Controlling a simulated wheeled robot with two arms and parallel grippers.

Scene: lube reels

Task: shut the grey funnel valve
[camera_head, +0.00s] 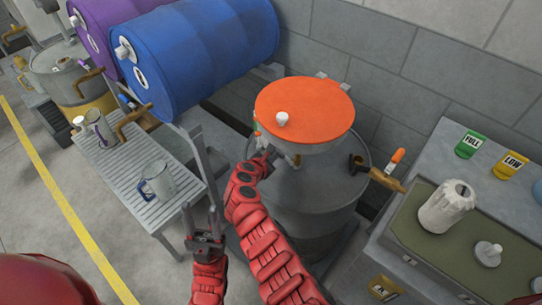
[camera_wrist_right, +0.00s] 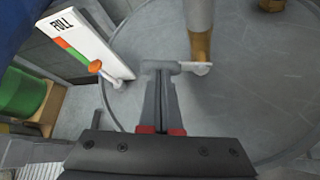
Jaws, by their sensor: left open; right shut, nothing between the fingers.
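The funnel under an orange lid (camera_head: 305,110) stands on top of a grey drum (camera_head: 310,215). In the right wrist view its stem (camera_wrist_right: 198,14) runs down to a brass valve (camera_wrist_right: 201,46) with a pale lever (camera_wrist_right: 196,68) lying crosswise. My right gripper (camera_head: 268,154) reaches under the near left edge of the lid. In the wrist view its shut, empty fingers (camera_wrist_right: 160,68) end at the lever's left end; whether they touch it I cannot tell. My left gripper (camera_head: 205,222) is open and empty, lower left of the drum.
A FULL gauge board (camera_wrist_right: 88,50) stands close left of the right gripper. A bench at right holds a white container (camera_head: 446,207). A block wall is behind.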

